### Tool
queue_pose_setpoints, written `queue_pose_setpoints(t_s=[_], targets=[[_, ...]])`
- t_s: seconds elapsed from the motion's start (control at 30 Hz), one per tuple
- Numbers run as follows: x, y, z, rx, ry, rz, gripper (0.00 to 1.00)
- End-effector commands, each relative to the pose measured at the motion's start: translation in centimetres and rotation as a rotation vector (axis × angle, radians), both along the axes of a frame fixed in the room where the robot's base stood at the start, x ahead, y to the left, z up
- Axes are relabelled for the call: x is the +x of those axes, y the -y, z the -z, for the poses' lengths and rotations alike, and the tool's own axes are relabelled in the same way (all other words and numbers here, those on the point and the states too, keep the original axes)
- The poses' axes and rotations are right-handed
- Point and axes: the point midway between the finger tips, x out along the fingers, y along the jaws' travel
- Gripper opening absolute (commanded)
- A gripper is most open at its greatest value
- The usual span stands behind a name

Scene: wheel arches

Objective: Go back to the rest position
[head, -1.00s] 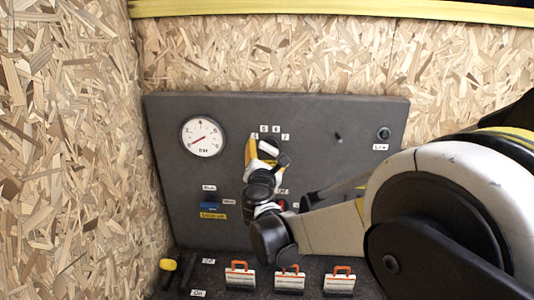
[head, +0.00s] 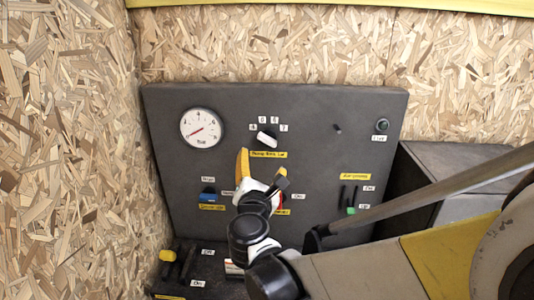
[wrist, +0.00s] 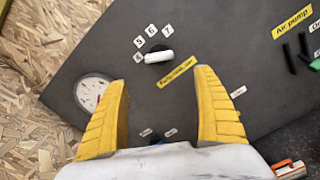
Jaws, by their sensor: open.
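My gripper (head: 262,170) is in front of the grey control panel (head: 310,120), below a white rotary knob (head: 267,138) with number labels around it. In the wrist view my gripper (wrist: 160,105) shows two yellow fingers spread apart with nothing between them. The knob (wrist: 158,57) lies beyond the fingertips in that view, apart from them. A round gauge (head: 202,128) with a red needle is at the panel's upper left, and it is partly covered by the left finger in the wrist view. My wrist and arm hide part of the panel's lower middle.
A blue switch (head: 208,195) is at the panel's lower left. Green-tipped slots (head: 350,207) are at the right, below a yellow label. A yellow-knobbed lever (head: 168,255) stands on the lower ledge. Chipboard walls (head: 65,150) close the left and back; a grey box (head: 450,165) stands right.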

Motion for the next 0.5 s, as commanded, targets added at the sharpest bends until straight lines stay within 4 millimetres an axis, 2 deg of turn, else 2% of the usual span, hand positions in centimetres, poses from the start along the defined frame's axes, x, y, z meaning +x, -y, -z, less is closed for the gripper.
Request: queue_pose_setpoints(t_s=[0.17,0.27,0.37,0.47,0.5], targets=[[0.0,0.0,0.0,0.001,0.000,0.001,0.79],[0.0,1.4,0.1,0.052,-0.019,0.024,0.79],[-0.6,5.6,0.5,0.228,-0.076,0.099,0.79],[-2.7,11.9,1.9,0.537,-0.157,0.239,0.79],[-4.1,14.6,2.8,0.685,-0.187,0.308,0.79]])
